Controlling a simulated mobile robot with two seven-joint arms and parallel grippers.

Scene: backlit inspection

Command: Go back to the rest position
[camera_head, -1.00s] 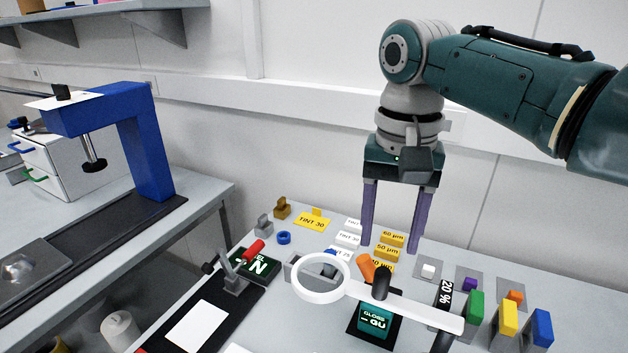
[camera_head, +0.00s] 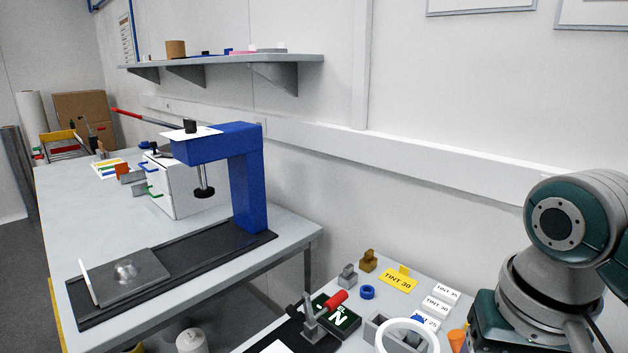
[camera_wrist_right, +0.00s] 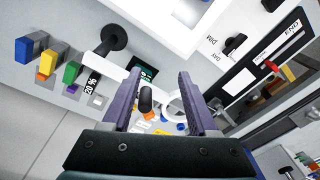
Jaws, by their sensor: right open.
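My right arm stands at the right edge of the head view, with its gripper fingers below the frame. In the right wrist view my right gripper (camera_wrist_right: 159,76) has its two purple fingers spread apart, and nothing is clamped between them. The white ring with a handle (camera_wrist_right: 172,106) shows beyond the fingers, with a dark knob in the gap; its distance from the fingers is hard to tell. Part of the ring also shows at the bottom of the head view (camera_head: 401,324). My left gripper is in neither view.
Blue (camera_wrist_right: 28,48), yellow (camera_wrist_right: 46,63) and green (camera_wrist_right: 71,73) blocks stand on the bench. A blue press frame (camera_head: 247,175) stands on the left bench. A shelf (camera_head: 220,61) juts from the wall.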

